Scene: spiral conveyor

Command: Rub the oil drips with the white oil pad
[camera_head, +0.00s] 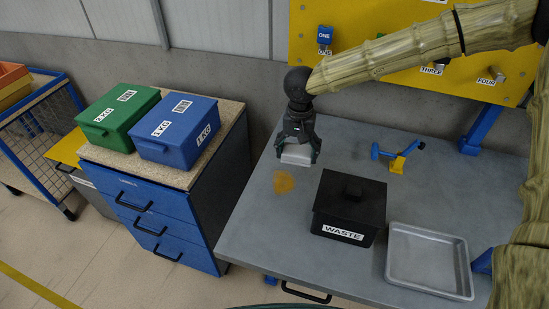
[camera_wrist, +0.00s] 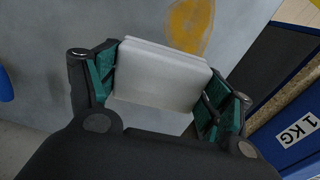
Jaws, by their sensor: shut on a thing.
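My gripper (camera_head: 298,158) is shut on the white oil pad (camera_head: 296,154), above the left part of the grey table (camera_head: 255,222). In the wrist view the pad (camera_wrist: 160,82) sits between the two green-lined fingers of my gripper (camera_wrist: 162,85). An orange-brown oil drip stain (camera_head: 283,181) lies on the table just below and in front of the pad in the head view. The stain also shows in the wrist view (camera_wrist: 190,26), beyond the pad's edge. I cannot tell if the pad touches the table. Only one stain is visible.
A black lidded WASTE box (camera_head: 349,207) stands right of the stain, with an empty metal tray (camera_head: 428,260) beside it. A small blue and yellow piece (camera_head: 397,157) lies behind. A blue cabinet (camera_head: 165,222) with green (camera_head: 117,117) and blue (camera_head: 178,130) boxes stands left.

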